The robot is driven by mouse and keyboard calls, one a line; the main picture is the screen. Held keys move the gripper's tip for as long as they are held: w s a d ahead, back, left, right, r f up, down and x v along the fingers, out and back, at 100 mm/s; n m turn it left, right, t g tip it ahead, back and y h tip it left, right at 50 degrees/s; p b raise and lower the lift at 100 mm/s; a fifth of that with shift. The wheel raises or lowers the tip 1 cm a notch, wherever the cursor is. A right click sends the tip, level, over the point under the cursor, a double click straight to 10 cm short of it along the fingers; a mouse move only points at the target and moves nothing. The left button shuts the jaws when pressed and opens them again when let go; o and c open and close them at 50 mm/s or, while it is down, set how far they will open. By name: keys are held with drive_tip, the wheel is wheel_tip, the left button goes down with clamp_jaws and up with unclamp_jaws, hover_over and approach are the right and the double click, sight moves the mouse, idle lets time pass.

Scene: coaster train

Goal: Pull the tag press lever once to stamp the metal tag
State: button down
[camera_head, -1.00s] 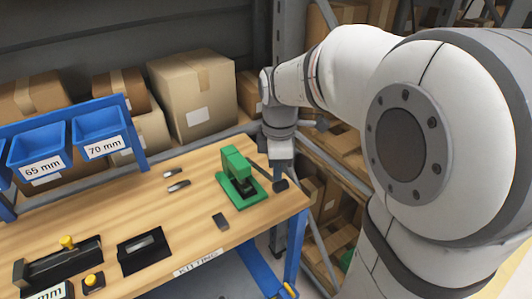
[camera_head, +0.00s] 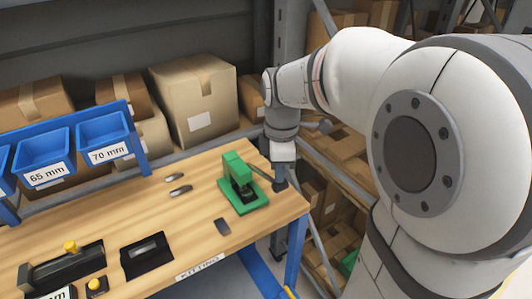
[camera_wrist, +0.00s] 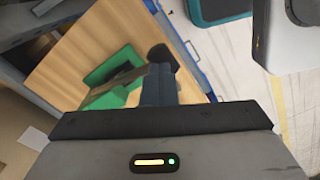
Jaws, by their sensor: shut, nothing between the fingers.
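The green tag press (camera_head: 236,170) stands at the right end of the wooden bench, and it also shows in the wrist view (camera_wrist: 113,66). Its dark lever ends in a black knob (camera_head: 279,185), seen in the wrist view (camera_wrist: 159,54) just ahead of my fingertips. My gripper (camera_head: 281,174) is shut and empty, pointing down at the knob from behind the press's right side. In the wrist view my fingers (camera_wrist: 158,72) overlap the knob and lever end; I cannot tell whether they touch. I cannot make out a tag in the press.
Two small grey metal pieces (camera_head: 177,184) lie left of the press and a dark flat piece (camera_head: 222,227) lies in front. Black fixtures (camera_head: 146,255) and blue labelled bins (camera_head: 104,140) are further left. Cardboard boxes (camera_head: 198,98) stand behind. A rack is right of the bench.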

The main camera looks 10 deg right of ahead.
wheel_tip(320, 180, up, 10)
drive_tip(key=p, duration=0.7)
idle(0.4)
drive_tip(key=shift+s, duration=0.1)
drive_tip(key=s+f+m+t, duration=0.2)
drive_tip(key=s+m+t, duration=0.1)
drive_tip(key=s+m, duration=0.9)
drive_tip(key=m, duration=0.3)
drive_tip(key=shift+a+m, duration=0.3)
drive_tip(key=shift+a, duration=0.05)
